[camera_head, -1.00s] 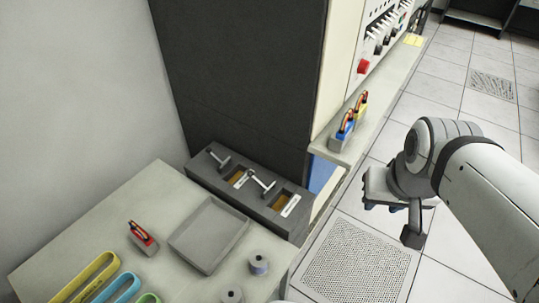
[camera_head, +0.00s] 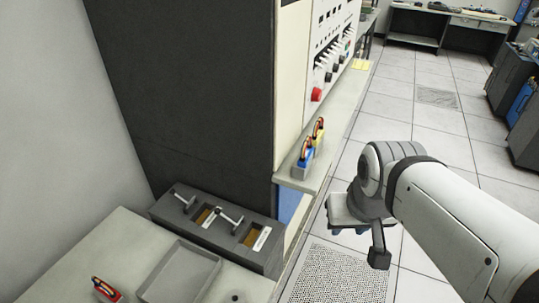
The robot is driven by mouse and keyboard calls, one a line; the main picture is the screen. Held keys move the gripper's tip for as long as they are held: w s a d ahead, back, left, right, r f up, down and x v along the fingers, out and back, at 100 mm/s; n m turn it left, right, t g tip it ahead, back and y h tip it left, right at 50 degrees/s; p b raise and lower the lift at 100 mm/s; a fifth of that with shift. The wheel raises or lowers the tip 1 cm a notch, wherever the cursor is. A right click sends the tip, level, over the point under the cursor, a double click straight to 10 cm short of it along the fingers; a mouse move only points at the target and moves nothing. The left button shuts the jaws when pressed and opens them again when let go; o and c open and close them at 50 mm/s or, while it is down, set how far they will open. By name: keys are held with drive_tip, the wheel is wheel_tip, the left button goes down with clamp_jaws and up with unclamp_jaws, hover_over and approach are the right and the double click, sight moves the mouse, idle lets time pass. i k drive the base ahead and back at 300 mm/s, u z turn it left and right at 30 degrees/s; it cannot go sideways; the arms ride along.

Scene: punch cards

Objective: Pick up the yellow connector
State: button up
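The yellow connector (camera_head: 318,131) stands on a narrow grey ledge on the front of the tall cabinet, with red and dark parts on top. A blue connector (camera_head: 303,163) stands just in front of it on the same ledge. My gripper (camera_head: 350,230) hangs right of and below the ledge in the picture, over the floor, apart from both connectors. Its fingers are mostly hidden under the wrist, so I cannot tell whether they are open.
The ledge (camera_head: 333,125) runs below a panel with switches and a red knob (camera_head: 316,94). A dark box with levers (camera_head: 214,230), a grey tray (camera_head: 180,272) and a red connector (camera_head: 106,290) are at lower left. Open tiled floor (camera_head: 400,120) lies to the right.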

sight(318, 136)
drive_tip(key=u, duration=0.3)
drive_tip(key=k, duration=0.25)
drive_tip(key=z, duration=1.15)
drive_tip(key=i, duration=1.25)
drive_tip(key=u, duration=0.15)
